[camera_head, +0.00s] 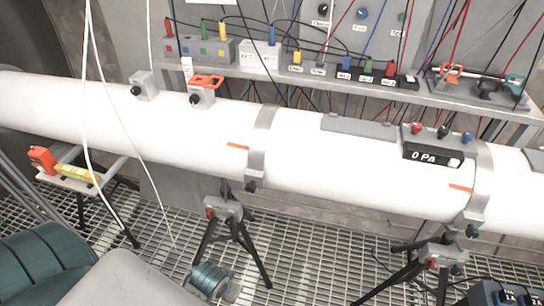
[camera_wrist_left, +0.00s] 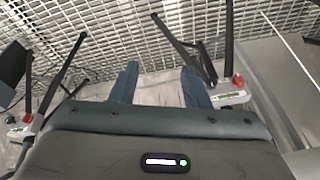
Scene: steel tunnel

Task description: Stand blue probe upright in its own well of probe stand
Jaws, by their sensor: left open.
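The blue probe (camera_head: 271,35) stands upright at the right end of a white box with a small display (camera_head: 259,55) on the shelf. Left of that box is the grey probe stand (camera_head: 211,59) with coloured square marks on its front. Red (camera_head: 168,27), green (camera_head: 204,30) and yellow (camera_head: 222,30) probes stand upright along the stand. Its wells are too small to make out. My left gripper (camera_wrist_left: 158,85) shows in the left wrist view, open and empty, over the grating floor and far from the probe. My right gripper is not in view.
A long white pipe (camera_head: 330,160) crosses in front of the shelf (camera_head: 340,83), carried by tripods (camera_head: 231,228). Black cables hang around the probes. A white cord (camera_head: 152,180) hangs at left. A row of coloured terminals (camera_head: 345,75) lies right of the display box.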

